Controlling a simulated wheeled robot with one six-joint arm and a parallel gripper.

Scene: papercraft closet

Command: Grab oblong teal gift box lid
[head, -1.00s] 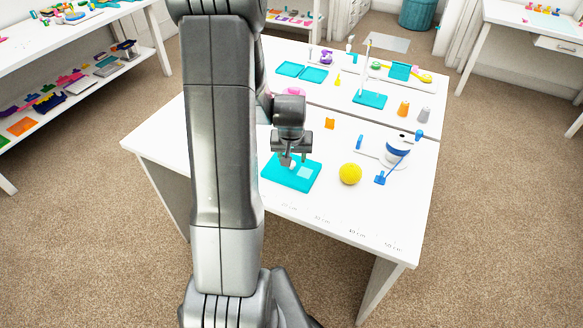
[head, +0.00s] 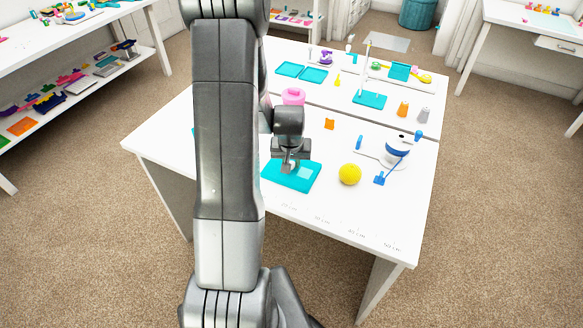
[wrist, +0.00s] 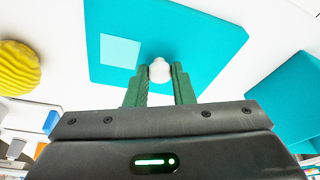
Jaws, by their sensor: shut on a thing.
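The oblong teal lid (head: 278,174) lies at the near side of the white table, flat as far as I can tell. It has a pale square patch, and a white knob (wrist: 160,70) shows in the wrist view. My gripper (head: 289,166) is over the lid, its green fingers (wrist: 160,88) shut on the knob from both sides. The lid (wrist: 210,40) fills the upper middle of the wrist view. Whether it is raised off the table cannot be told.
A yellow ball (head: 350,174) sits right of the lid. Another teal block-like thing (wrist: 290,100) stands close by, mostly hidden behind my arm in the head view. A white-and-blue item (head: 397,150), an orange piece (head: 329,124) and a pink pot (head: 293,96) stand farther back.

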